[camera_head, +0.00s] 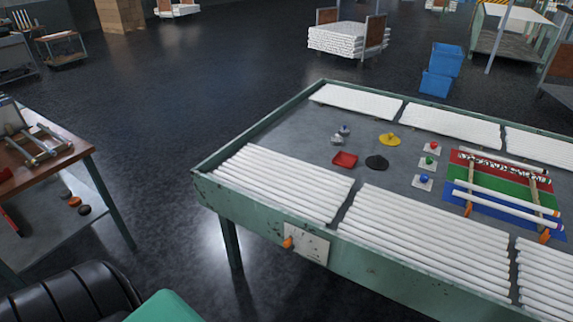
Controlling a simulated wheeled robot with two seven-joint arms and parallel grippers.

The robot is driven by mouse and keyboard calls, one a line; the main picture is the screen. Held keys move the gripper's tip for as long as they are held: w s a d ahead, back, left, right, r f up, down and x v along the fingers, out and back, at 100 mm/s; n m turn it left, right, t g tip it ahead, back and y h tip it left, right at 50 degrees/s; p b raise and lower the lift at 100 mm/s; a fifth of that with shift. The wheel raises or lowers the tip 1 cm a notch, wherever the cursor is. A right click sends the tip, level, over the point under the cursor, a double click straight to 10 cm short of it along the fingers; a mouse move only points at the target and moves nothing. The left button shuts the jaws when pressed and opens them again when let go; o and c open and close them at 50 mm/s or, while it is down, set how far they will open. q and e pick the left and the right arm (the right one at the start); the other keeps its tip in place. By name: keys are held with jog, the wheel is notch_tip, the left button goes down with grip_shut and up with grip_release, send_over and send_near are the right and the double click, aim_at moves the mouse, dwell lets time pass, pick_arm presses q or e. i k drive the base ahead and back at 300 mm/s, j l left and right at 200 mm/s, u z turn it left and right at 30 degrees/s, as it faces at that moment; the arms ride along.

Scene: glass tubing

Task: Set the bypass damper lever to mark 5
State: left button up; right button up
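A pale plate (312,248) is fixed to the front side of the green table, below the tubes near its left corner. A small orange knob (287,242) shows at the plate's left edge; it looks like the end of the damper lever. The marks on the plate are too small to read, so I cannot tell which mark the lever is at. Neither of my grippers is in view.
A brown side table (62,160) stands at left. A black ribbed seat (75,292) is at the lower left. Dark floor (170,150) is clear between the tables.

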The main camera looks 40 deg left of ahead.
aim_at(288, 244)
jog(key=u, duration=1.15)
